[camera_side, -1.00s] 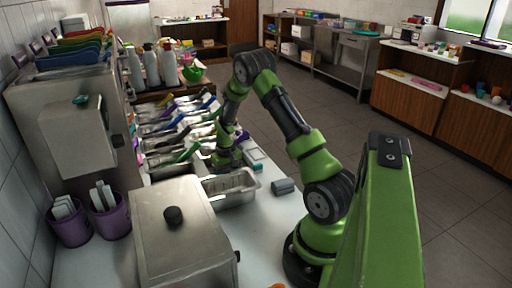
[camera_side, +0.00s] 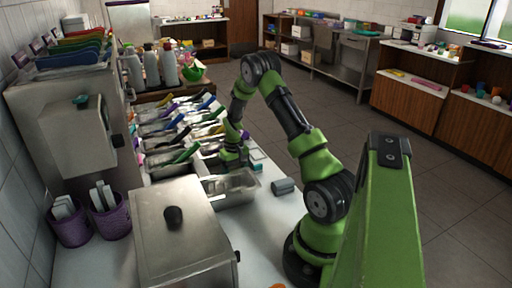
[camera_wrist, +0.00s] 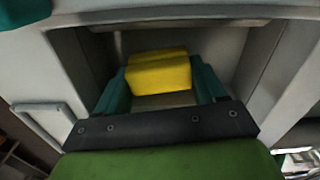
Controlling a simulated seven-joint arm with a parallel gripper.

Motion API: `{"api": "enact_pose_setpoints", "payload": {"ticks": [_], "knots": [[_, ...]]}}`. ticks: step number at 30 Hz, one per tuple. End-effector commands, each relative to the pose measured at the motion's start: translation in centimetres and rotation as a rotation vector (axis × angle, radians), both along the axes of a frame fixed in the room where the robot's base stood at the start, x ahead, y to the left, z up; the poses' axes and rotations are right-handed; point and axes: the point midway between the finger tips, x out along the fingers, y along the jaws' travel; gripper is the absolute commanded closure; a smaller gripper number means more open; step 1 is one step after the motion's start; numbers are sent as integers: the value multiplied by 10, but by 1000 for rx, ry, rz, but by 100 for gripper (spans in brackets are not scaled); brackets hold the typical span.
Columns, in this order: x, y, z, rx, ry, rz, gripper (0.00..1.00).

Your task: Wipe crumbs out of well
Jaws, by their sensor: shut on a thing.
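My gripper (camera_wrist: 162,88) shows two teal fingers shut on a yellow block (camera_wrist: 158,72), which looks like a sponge. In the wrist view the block and fingertips are down inside a grey-walled well (camera_wrist: 235,40). I cannot tell whether the block touches the well's floor. No crumbs can be made out; the block and fingers hide part of the well. In the side view my gripper (camera_side: 232,162) is low at the near end of the topping wells, and the yellow block is hidden there.
Topping wells with coloured handles (camera_side: 180,152) lie behind and left. A lidded metal box (camera_side: 180,235) fills the front. Counter to the right is mostly clear.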

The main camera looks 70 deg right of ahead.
Motion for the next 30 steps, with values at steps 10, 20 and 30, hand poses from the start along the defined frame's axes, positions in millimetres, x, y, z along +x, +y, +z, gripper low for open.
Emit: {"api": "enact_pose_setpoints", "payload": {"ticks": [10, 20, 30], "knots": [[20, 16, 1, 2, -1, 3, 54], [29, 23, 2, 0, -3, 0, 54], [15, 9, 1, 1, -4, -2, 54]]}}
